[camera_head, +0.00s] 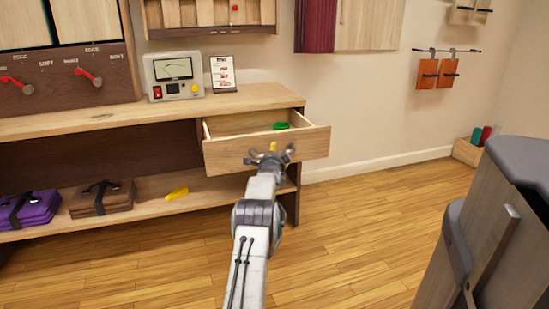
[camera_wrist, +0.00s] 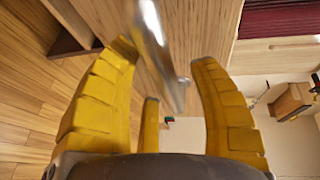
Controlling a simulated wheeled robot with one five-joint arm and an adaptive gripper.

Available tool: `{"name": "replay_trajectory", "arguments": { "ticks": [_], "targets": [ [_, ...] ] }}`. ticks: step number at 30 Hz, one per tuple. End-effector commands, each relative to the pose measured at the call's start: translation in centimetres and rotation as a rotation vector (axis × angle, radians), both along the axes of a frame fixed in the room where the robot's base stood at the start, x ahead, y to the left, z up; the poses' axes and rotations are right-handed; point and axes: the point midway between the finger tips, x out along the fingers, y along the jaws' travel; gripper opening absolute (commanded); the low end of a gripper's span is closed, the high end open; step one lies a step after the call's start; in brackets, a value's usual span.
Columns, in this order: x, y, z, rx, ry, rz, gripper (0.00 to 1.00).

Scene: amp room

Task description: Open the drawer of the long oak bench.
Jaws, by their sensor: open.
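The long oak bench (camera_head: 130,117) runs along the wall at the left in the head view. Its drawer (camera_head: 306,142) stands pulled out at the bench's right end, with its inside showing. A small green thing (camera_head: 281,126) lies in the drawer. My gripper (camera_head: 270,155) is at the middle of the drawer front and hides the handle in the head view. In the wrist view my yellow fingers (camera_wrist: 163,62) are apart, with a shiny metal handle (camera_wrist: 152,22) between and beyond them. I cannot tell whether they touch it.
A meter box (camera_head: 174,76) and a small card (camera_head: 223,74) stand on the bench top. The lower shelf bears a purple case (camera_head: 28,207), a brown case (camera_head: 101,198) and a yellow thing (camera_head: 176,193). A grey cabinet (camera_head: 490,235) stands at the right. Wooden floor between is clear.

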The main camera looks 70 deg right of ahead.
Motion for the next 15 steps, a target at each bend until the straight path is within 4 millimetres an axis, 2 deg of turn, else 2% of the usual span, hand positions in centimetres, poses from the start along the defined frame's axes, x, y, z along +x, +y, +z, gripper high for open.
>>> {"name": "replay_trajectory", "arguments": {
  "ticks": [8,15],
  "targets": [
    [-0.2,0.5,0.1,0.002,0.000,0.000,0.55],
    [-0.5,2.0,0.5,0.001,0.000,0.000,0.55]
  ]
}}
